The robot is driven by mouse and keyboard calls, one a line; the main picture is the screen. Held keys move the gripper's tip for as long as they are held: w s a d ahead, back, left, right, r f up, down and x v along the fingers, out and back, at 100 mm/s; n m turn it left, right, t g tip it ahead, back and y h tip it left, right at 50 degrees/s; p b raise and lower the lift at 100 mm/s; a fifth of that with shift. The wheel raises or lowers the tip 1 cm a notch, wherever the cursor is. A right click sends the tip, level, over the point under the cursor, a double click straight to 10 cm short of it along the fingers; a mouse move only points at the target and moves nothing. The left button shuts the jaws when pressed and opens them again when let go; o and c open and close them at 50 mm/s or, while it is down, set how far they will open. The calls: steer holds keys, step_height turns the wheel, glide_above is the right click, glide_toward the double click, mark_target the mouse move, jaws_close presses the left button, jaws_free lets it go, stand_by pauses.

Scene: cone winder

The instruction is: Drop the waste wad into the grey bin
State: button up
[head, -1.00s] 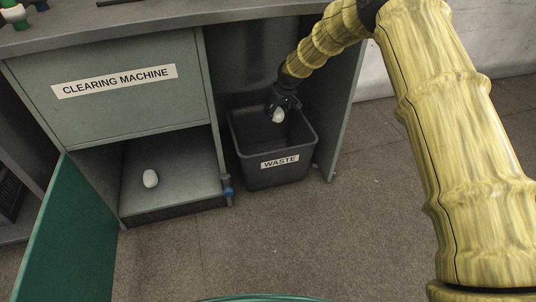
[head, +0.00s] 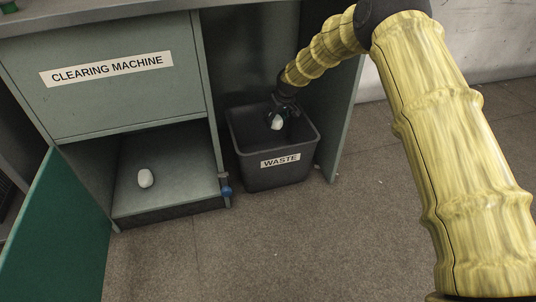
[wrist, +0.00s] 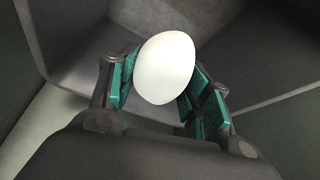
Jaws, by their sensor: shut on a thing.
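The waste wad (head: 276,123) is a white, egg-shaped lump. My gripper (head: 284,112) is shut on it, and both show at the mouth of the grey bin. The grey bin (head: 275,179), labelled WASTE, stands on the floor inside the open bay under the counter. In the wrist view the white wad (wrist: 166,67) sits between my gripper's teal-padded fingers (wrist: 160,88), with the bin's grey inside walls (wrist: 265,62) behind it. How far the wad is below the rim is hard to tell.
A second white lump (head: 145,178) lies on the shelf of the compartment below the CLEARING MACHINE panel (head: 110,85). A green door (head: 62,235) stands open at the left. A cabinet side panel (head: 346,120) stands close to the bin's right. The floor in front is clear.

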steer(key=shift+f, duration=0.35)
steer(key=o, duration=0.9)
steer(key=shift+r, duration=0.1)
steer(key=v, duration=1.1)
steer(key=shift+s+d+r, duration=0.15)
steer(key=shift+s+r, duration=0.1)
steer(key=shift+r, duration=0.1)
